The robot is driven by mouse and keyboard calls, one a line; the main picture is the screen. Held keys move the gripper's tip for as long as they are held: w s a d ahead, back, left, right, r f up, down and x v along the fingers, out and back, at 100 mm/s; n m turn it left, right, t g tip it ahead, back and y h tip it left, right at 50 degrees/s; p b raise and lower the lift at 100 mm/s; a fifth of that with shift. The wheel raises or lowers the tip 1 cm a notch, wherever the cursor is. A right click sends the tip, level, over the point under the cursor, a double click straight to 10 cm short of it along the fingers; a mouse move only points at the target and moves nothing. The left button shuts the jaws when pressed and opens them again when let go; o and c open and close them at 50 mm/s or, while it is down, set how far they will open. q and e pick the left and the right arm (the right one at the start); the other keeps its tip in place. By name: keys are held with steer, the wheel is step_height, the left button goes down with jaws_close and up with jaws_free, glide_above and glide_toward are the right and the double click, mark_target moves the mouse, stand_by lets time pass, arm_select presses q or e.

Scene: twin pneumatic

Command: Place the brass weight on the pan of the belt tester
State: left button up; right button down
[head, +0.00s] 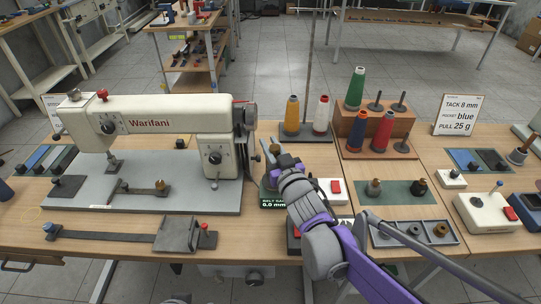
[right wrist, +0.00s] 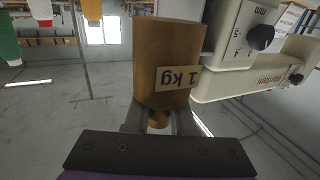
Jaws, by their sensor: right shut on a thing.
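My right gripper (head: 273,160) comes in from the lower right and is over the table just right of the sewing machine. In the right wrist view it is shut on the narrow knob of the brass weight (right wrist: 170,60), a thick brown-gold cylinder. The weight's "1 kg" label reads upside down there. In the head view I cannot make out the weight clearly behind my gripper. A dark sign reading "BELT GAU… 8.0 mm" (head: 273,202) stands below my gripper. The belt tester's pan is not clearly visible; my arm covers much of this area. My left gripper is not in view.
A cream sewing machine (head: 160,118) stands close left. Thread cones, including a yellow one (head: 292,112), stand behind. A green mat (head: 397,193) with small weights and a grey tray (head: 386,237) lie right of my arm. A white box with a red switch (head: 335,186) is close by.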

steer(key=shift+f+b, duration=0.3)
steer(key=shift+f, duration=1.2)
steer(key=shift+f, duration=0.1)
steer(key=c, duration=1.2)
jaws_free()
steer(key=shift+f, duration=0.15)
steer(key=o, duration=0.4)
steer(key=shift+o, duration=0.2)
steer(key=shift+s+r, duration=0.1)
steer(key=shift+r, duration=0.2)
steer(key=v, duration=1.2)
steer(key=shift+f, duration=0.1)
